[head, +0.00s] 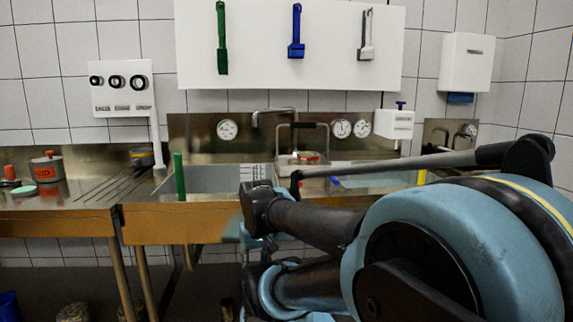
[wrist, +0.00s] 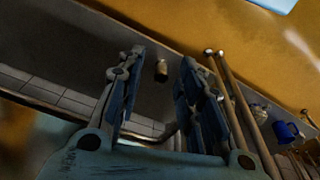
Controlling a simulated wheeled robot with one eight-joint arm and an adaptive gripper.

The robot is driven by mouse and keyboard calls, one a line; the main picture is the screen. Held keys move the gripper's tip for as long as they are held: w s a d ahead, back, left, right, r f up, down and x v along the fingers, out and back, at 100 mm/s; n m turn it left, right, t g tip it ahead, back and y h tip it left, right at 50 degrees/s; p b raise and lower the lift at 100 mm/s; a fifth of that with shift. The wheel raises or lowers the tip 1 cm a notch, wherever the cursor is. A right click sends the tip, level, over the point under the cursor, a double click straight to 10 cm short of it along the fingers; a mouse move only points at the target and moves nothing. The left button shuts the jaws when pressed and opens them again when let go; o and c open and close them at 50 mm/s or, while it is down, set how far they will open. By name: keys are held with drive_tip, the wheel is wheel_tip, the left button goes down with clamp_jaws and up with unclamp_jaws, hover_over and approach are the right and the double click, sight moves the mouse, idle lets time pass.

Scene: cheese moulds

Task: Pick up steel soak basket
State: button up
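What looks like the steel soak basket (head: 287,160) stands at the back of the steel sink counter in the head view, between the two basins. It has a tall square handle, and something small and red shows in it. My gripper (wrist: 161,62) is in the wrist view with its two blue fingers apart and nothing between them. The basket cannot be made out in the wrist view. In the head view my arm covers the right front of the counter, and my fingers cannot be made out clearly.
A left basin (head: 212,179) and a right basin (head: 375,181) flank the basket. A green upright handle (head: 180,177) rises at the left basin's front edge. A grey pot (head: 46,168) stands far left. A tap (head: 272,112) is on the splashback. A blue container (wrist: 285,131) shows low right.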

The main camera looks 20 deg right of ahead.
drive_tip(key=shift+w, duration=0.5)
